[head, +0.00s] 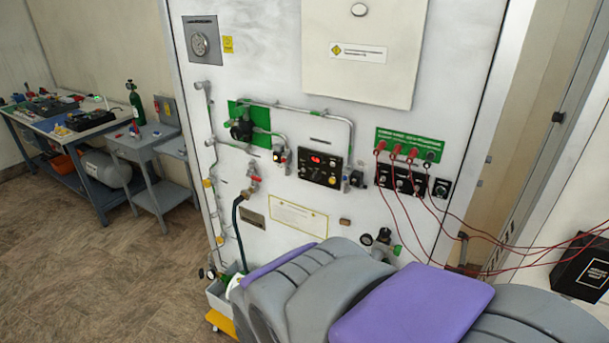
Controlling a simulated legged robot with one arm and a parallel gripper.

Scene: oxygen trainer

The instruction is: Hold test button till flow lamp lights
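A black control box (320,170) with a lit red display and several small knobs or buttons is mounted mid-height on the white wall panel (300,228). A yellow round part (332,180) sits at its lower right. Which control is the test button, and which is the flow lamp, is too small to tell. My own grey and purple arm parts fill the lower middle and right and hide the panel's lower part. My gripper is not in view.
A hose (238,230) hangs from a red-handled valve (254,182). Workbenches (92,130) with a green cylinder (134,98) stand far left. The left floor is clear.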

